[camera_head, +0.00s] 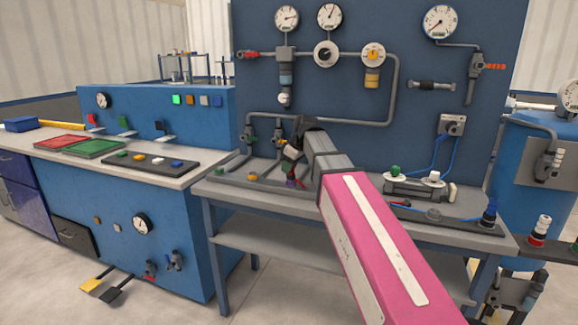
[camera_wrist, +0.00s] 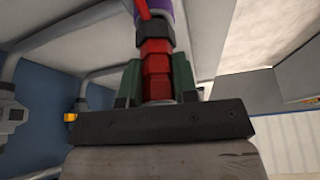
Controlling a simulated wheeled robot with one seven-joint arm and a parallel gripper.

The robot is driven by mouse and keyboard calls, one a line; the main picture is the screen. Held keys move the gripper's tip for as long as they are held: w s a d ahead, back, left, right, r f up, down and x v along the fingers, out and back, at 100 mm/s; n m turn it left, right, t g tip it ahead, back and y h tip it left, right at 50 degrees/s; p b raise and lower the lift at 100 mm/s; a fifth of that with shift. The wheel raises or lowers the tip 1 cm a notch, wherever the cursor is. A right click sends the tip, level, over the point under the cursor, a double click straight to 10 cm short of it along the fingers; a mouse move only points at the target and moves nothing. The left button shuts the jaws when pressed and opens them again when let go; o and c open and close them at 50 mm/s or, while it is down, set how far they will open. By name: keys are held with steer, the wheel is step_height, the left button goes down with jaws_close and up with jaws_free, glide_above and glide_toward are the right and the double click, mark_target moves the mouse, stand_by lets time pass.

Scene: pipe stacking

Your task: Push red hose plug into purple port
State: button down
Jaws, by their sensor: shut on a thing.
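My gripper (camera_head: 292,152) is low over the workbench, at the end of my pink and grey arm. In the wrist view, its two dark green fingers (camera_wrist: 157,80) are shut on the red hose plug (camera_wrist: 156,62), one on each side. A black collar (camera_wrist: 155,36) sits at the plug's far end. The purple port (camera_wrist: 166,12) shows just beyond the collar, roughly in line with it, with a thin red strip beside it. In the head view the purple port (camera_head: 291,183) is small, just below my gripper. I cannot tell whether plug and port touch.
The bench (camera_head: 262,205) carries a blue back panel (camera_head: 350,95) with gauges and grey pipes close behind my gripper. A valve (camera_head: 249,135) stands left of it. A fitting with green and white knobs (camera_head: 415,188) lies to the right. A blue tank (camera_head: 520,190) is at far right.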

steer(key=shift+f, duration=0.1)
steer(key=c, duration=0.8)
jaws_free()
